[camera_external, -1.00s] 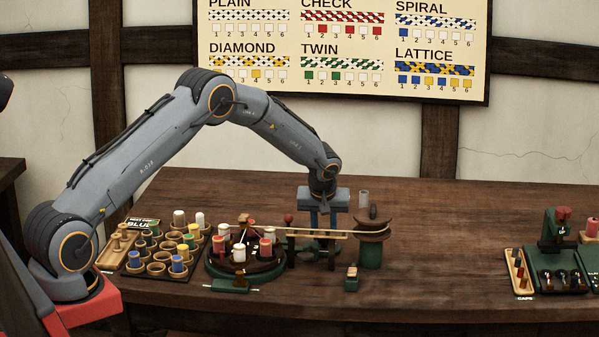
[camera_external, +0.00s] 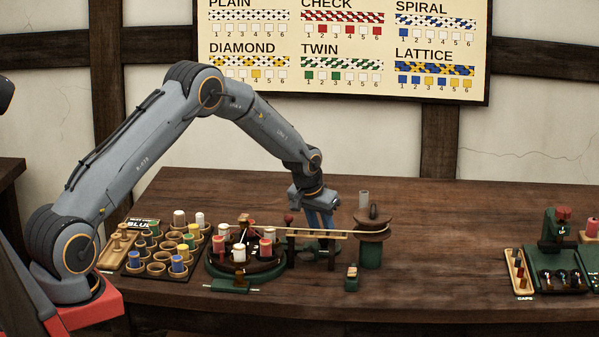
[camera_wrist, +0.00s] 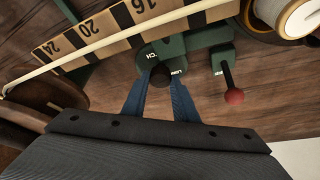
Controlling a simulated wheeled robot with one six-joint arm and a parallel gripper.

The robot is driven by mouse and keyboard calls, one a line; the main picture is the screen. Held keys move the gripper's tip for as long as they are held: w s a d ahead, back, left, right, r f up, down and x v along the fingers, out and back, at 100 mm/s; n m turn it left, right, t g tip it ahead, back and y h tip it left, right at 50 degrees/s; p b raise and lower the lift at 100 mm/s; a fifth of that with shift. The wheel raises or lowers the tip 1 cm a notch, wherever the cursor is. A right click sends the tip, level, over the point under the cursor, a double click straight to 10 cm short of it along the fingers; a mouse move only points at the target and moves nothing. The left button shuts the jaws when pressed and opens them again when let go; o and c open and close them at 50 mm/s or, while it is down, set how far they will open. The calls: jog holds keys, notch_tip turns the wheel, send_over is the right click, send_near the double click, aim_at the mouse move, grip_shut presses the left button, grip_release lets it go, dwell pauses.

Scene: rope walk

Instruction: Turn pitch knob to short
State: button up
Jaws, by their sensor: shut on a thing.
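The pitch knob (camera_wrist: 161,77) is a small dark round knob on a green housing (camera_wrist: 190,42) beneath a numbered scale. White lettering, partly covered, shows around it in the wrist view. My gripper (camera_wrist: 161,83) has its two blue fingers shut on the knob, one on each side. In the external view my gripper (camera_external: 323,246) reaches down behind the pale scale bar, its hand turned and tilted. The knob is hidden there by the bar and fingers, and I cannot tell its pointing direction.
The wooden scale (camera_wrist: 95,36), marked 16, 20 and 24, and a pale rope (camera_wrist: 120,46) run close above the fingers. A red-tipped lever (camera_wrist: 234,95) stands at right. A round bobbin carrier (camera_external: 217,266) is left and a green post (camera_external: 369,253) right. Table beyond is clear.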

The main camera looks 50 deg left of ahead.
jog(key=shift+a+m+h+b, duration=0.1)
jog(key=shift+m+h+b, duration=0.45)
jog(key=shift+m, duration=0.85)
jog(key=o, duration=1.1)
jog(key=shift+c, duration=0.2)
jog(key=b+v, duration=0.2)
jog(key=v, duration=0.5)
jog(key=shift+s+r, duration=0.3)
jog(key=shift+r, duration=0.05)
